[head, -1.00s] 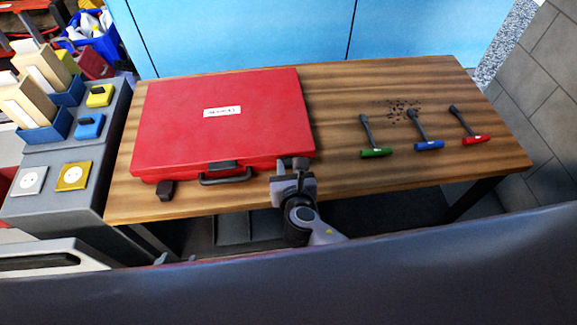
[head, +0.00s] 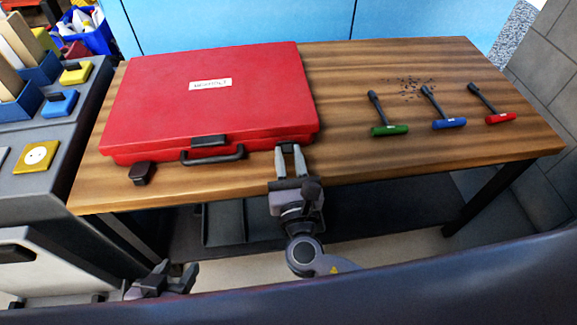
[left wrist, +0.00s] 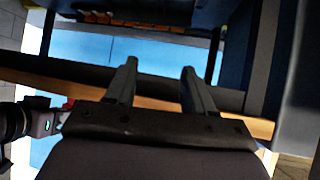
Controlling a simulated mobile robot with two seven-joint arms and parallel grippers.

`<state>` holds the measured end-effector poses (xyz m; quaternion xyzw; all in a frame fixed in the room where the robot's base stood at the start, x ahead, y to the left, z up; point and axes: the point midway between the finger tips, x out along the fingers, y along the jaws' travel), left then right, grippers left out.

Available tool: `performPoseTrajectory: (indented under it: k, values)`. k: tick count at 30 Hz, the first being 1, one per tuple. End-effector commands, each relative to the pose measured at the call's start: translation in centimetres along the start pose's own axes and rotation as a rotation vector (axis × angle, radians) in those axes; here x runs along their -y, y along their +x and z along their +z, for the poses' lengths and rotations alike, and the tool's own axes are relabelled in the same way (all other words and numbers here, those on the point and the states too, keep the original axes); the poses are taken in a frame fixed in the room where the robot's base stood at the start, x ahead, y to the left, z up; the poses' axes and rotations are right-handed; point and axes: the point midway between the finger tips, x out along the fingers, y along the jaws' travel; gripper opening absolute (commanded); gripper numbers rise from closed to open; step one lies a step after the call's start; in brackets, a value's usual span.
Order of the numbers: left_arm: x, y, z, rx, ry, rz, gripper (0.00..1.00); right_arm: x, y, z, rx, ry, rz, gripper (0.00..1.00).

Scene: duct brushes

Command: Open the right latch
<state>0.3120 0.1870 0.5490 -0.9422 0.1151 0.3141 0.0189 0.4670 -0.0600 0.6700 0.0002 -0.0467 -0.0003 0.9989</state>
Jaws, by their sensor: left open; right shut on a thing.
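The red case (head: 205,100) lies closed on the wooden table, with a dark handle (head: 213,155) at its front. The left latch (head: 142,173) hangs down and outward at the front left corner. My right gripper (head: 291,150) is at the front right of the case, its fingers pointing at the front edge. It is shut on the right latch, which its fingers mostly hide. My left gripper (head: 178,270) is low in front of the table, away from the case. In the left wrist view my left gripper (left wrist: 158,72) is open, with nothing between its fingers.
A green-handled brush (head: 389,130), a blue-handled brush (head: 448,123) and a red-handled brush (head: 500,118) lie on the right of the table (head: 350,75), near dark debris (head: 405,86). A grey bench (head: 60,130) with blocks stands at the left.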

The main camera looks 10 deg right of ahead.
Motion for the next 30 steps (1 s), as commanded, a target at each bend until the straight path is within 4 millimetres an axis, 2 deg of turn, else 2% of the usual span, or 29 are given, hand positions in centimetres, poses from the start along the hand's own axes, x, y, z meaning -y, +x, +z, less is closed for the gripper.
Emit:
performPoseTrajectory:
  k: [1, 2, 9, 29, 30]
  values:
    - [-0.8, 0.6, -1.1, -0.046, 0.007, 0.018, 0.53, 0.1, -0.1, -0.8, 0.022, -0.001, 0.000, 0.00]
    - [-1.1, 0.7, -1.4, -0.056, 0.012, 0.023, 0.53, 0.0, -0.1, -0.8, 0.034, -0.001, 0.000, 0.00]
    - [-2.4, 1.0, -2.6, -0.099, 0.039, 0.051, 0.53, 0.0, -0.3, -0.9, 0.103, -0.001, 0.000, 0.00]
    - [-3.0, 0.9, -3.2, -0.117, 0.051, 0.065, 0.53, 0.0, -0.3, -0.7, 0.137, -0.001, -0.001, 0.00]
    - [-3.0, 0.9, -3.2, -0.117, 0.051, 0.065, 0.53, 0.0, -0.3, -0.7, 0.137, -0.001, -0.001, 0.37]
